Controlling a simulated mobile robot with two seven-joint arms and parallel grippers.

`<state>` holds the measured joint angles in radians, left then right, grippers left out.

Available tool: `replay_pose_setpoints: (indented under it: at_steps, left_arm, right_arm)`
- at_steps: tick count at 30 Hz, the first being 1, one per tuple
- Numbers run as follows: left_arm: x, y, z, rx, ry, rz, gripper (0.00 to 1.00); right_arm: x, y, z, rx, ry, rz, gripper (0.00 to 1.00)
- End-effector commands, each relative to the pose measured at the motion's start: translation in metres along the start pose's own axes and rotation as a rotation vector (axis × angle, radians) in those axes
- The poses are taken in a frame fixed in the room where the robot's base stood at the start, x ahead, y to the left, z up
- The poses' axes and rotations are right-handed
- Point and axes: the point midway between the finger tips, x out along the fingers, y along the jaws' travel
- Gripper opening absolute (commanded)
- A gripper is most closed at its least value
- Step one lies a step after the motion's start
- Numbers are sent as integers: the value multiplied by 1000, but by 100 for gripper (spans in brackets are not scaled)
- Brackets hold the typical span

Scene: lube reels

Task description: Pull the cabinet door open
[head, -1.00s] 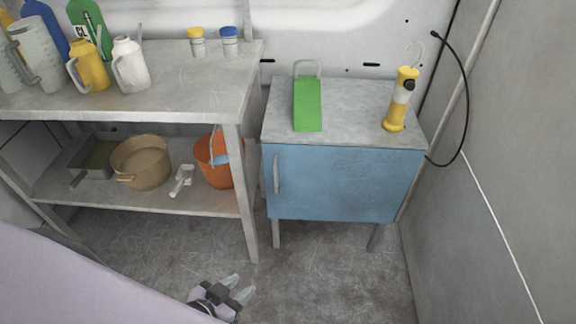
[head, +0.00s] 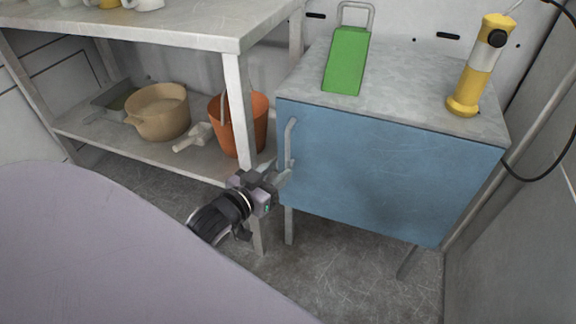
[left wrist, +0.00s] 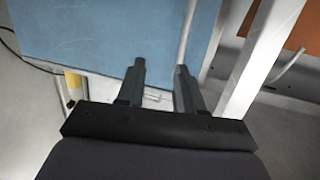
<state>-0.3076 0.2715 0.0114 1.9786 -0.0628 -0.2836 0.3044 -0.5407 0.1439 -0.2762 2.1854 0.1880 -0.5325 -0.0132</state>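The cabinet (head: 400,85) has a blue front door (head: 385,165) that looks shut. A grey vertical bar handle (head: 291,138) stands at the door's left edge. My left gripper (head: 284,172) is at the lower end of the handle in the head view. In the left wrist view, the two fingers of my left gripper (left wrist: 160,75) are apart with nothing clearly between them. The handle (left wrist: 190,25) runs down toward the right fingertip there, and the blue door (left wrist: 110,35) fills the upper left. Whether finger and handle touch I cannot tell. My right gripper is not in view.
A grey shelf table (head: 130,30) stands left of the cabinet, its leg (head: 240,120) close to my left gripper. An orange bucket (head: 238,122) and a tan pot (head: 158,112) sit on its lower shelf. A green object (head: 347,62) and a yellow tool (head: 478,70) stand on the cabinet.

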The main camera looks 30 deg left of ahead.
Motion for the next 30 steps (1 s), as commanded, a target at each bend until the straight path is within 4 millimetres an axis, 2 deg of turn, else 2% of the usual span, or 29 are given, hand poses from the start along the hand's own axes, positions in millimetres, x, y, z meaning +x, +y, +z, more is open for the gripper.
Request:
replay_pose_setpoints:
  at_steps: [1, 6, 17, 30]
  left_arm:
    - [10, -6, 14, -2, 33, -9, 36]
    - [27, -22, 10, -17, 119, -32, 36]
    - [41, -35, 0, -29, 183, -47, 36]
    - [90, -37, -8, -29, 181, -47, 36]
  right_arm:
    - [12, 0, 17, 4, 11, -15, 43]
    - [24, -7, 29, 16, 33, -60, 43]
    - [30, -15, 32, 29, 51, -99, 43]
    - [38, -24, 34, 77, 71, -153, 43]
